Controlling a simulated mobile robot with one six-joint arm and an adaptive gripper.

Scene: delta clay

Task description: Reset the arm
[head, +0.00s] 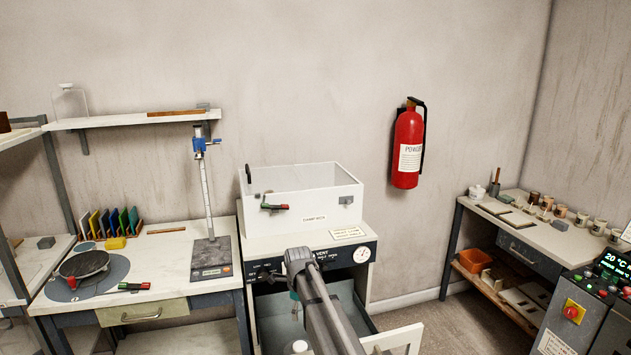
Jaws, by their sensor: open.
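My arm (322,305) rises from the bottom edge in the middle of the head view and bends at a grey joint (298,257) in front of the white cabinet.
A left bench (160,262) holds a height gauge (208,200) and turntable (110,283). Floor (460,325) shows at right.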

